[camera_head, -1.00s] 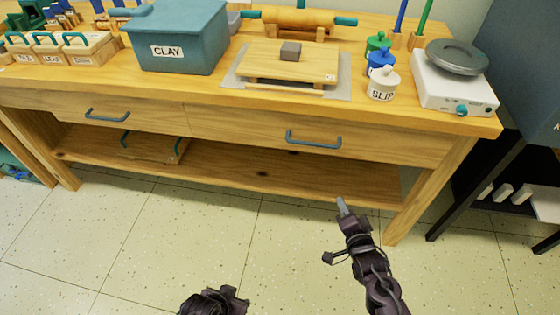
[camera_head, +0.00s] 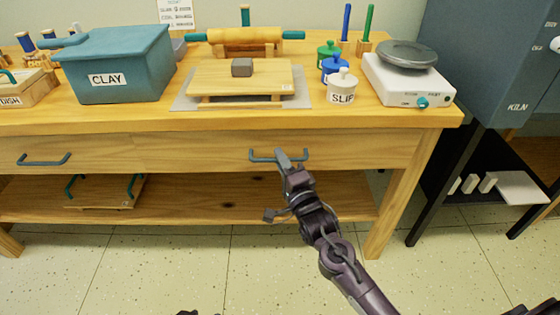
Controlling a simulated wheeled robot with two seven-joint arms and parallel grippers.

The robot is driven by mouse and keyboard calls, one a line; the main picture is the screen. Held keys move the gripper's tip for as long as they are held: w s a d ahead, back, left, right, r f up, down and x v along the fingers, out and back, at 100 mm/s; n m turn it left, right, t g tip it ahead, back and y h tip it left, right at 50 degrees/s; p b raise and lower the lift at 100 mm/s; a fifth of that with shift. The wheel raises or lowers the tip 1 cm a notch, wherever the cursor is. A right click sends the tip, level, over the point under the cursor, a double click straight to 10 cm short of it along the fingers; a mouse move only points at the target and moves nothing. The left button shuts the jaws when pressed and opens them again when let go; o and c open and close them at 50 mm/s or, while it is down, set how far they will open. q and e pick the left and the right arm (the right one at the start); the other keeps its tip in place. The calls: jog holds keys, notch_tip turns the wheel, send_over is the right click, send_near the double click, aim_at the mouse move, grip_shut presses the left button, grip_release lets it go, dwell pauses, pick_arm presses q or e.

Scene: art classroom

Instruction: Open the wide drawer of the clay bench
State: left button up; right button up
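The clay bench (camera_head: 200,117) is a wooden table with drawers in its front. The wide drawer (camera_head: 345,150) on the right looks shut, its front flush with the bench. Its teal bar handle (camera_head: 262,156) runs level across the front. My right gripper (camera_head: 281,155) is at the middle of this handle and overlaps it in the picture. Its fingertips look close together, but I cannot tell whether they are around the bar or only in front of it. Only a dark sliver of me shows at the bottom edge; my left gripper's fingers are out of frame.
Another drawer handle (camera_head: 43,160) is at the left. A shelf below holds a wooden board (camera_head: 105,191). A kiln (camera_head: 480,60) stands right.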

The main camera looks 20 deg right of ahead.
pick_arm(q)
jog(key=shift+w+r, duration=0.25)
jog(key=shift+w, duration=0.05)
pick_arm(e)
jog(key=shift+w, duration=0.25)
grip_shut()
jog(key=shift+a, duration=0.1)
